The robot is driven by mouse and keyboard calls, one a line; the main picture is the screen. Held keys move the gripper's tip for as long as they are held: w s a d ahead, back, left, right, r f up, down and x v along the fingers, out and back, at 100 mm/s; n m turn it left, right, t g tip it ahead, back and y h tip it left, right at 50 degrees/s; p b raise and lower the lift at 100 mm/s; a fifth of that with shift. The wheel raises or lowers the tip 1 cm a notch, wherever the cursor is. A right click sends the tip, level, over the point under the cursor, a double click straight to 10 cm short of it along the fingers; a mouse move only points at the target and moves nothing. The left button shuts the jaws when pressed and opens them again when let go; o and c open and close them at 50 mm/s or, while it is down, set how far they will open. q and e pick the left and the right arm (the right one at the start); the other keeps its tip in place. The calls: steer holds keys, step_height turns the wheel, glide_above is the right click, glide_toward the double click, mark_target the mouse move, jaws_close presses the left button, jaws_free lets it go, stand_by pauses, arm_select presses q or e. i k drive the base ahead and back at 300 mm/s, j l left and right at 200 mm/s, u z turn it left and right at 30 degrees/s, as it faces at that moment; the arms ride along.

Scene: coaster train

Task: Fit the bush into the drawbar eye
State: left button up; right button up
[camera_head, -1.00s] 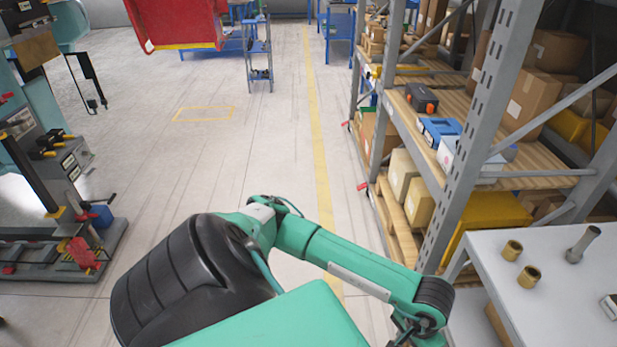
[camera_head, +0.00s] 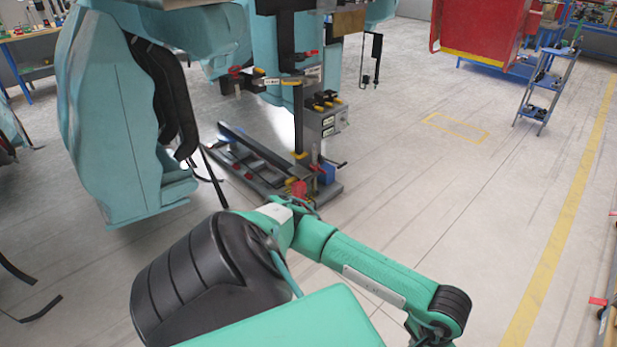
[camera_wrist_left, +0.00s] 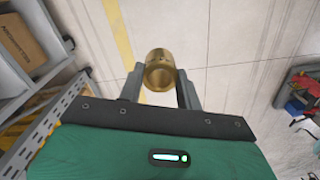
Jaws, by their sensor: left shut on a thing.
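In the left wrist view, my left gripper (camera_wrist_left: 160,88) is shut on a brass-coloured bush (camera_wrist_left: 160,58). The bush is a short hollow cylinder held between the two fingertips, clear of the floor. One open end of it faces the camera. In the head view my green and black arm crosses the lower middle, but no gripper shows there. My right gripper is in neither view. I cannot make out a drawbar eye in these frames.
Shelving (camera_wrist_left: 40,60) shows in the wrist view. Open floor lies right of centre.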

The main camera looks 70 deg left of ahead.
mark_target(311, 81)
steer(key=i+j+u, duration=0.2)
steer(key=u, duration=0.2)
steer(key=i+j+u, duration=0.2)
steer(key=u, duration=0.2)
steer(key=i+j+u, duration=0.15)
steer(key=u, duration=0.2)
steer(key=i+u, duration=0.55)
steer(key=i, duration=0.35)
steer(key=i+l+u, duration=0.15)
steer(key=i, duration=0.35)
steer(key=i+l+u, duration=0.15)
steer(key=i, duration=0.35)
